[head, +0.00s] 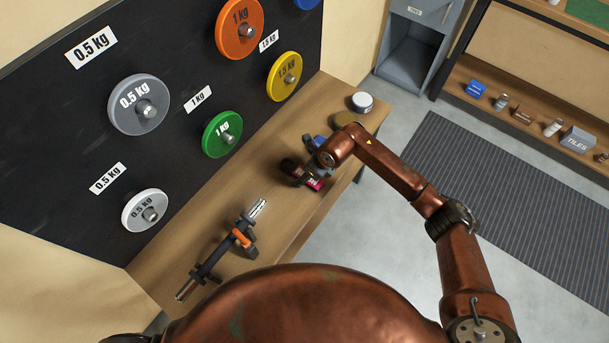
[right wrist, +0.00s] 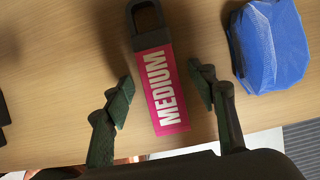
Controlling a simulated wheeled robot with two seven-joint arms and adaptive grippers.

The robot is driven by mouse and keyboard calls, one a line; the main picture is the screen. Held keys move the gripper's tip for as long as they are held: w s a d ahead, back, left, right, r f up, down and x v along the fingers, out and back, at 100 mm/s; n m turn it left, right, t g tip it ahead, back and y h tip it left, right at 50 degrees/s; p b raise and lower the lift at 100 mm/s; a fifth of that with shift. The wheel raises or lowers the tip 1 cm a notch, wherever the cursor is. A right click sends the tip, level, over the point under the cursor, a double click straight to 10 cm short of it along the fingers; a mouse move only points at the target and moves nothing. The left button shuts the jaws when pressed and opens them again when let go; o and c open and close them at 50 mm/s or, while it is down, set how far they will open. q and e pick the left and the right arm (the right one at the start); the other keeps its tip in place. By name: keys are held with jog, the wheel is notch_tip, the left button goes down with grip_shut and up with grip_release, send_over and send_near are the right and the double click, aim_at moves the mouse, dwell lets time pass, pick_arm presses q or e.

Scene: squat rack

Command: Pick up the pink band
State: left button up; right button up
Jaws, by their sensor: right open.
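The pink band (right wrist: 161,90) lies on the wooden bench, with the white word MEDIUM on it and a dark grey loop handle (right wrist: 148,22) at its far end. In the head view only a small part of the pink band (head: 316,184) shows beside my right gripper (head: 303,172). My right gripper (right wrist: 162,90) is open, with its two fingers on either side of the band in the wrist view. The fingers look apart from the band; their height above the bench is hard to tell. My left gripper is not in view.
A blue mesh bundle (right wrist: 268,45) lies close to the right finger. A short dumbbell bar (head: 215,260) with an orange clamp lies on the bench (head: 190,220). Weight plates hang on the black board behind. A round white tin (head: 362,102) stands at the bench's far end.

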jog(key=shift+c, duration=0.4)
jog(key=c, duration=1.2)
